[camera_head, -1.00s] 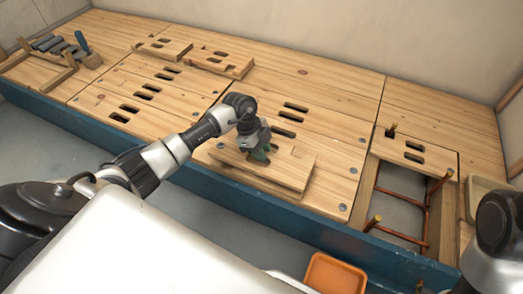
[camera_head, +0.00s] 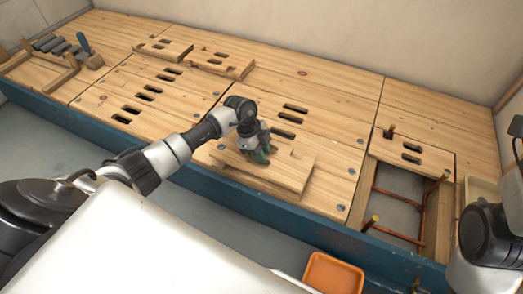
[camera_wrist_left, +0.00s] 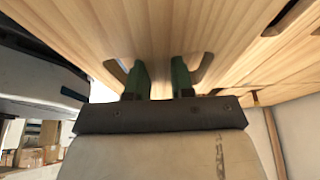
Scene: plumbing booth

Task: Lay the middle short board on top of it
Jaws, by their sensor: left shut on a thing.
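My left gripper (camera_head: 261,156) is shut on a short wooden board (camera_head: 287,174), above the near part of the plank deck. The left wrist view shows the green fingers (camera_wrist_left: 159,80) at the slots of a pale wooden board (camera_wrist_left: 120,30) close above them. The hand hides part of the board in the head view. At the right, a floor opening (camera_head: 396,208) shows copper pipes (camera_head: 424,204). One short slotted board (camera_head: 410,154) lies across its far end. My right gripper is not in view; only part of my right arm shows at the right edge.
Two more short slotted boards (camera_head: 163,49) (camera_head: 220,63) lie on the deck at the back. Several grey cylinders (camera_head: 51,43) and a blue-handled tool (camera_head: 87,45) are at far left. An orange tray (camera_head: 333,273) lies below the blue front edge (camera_head: 200,181).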

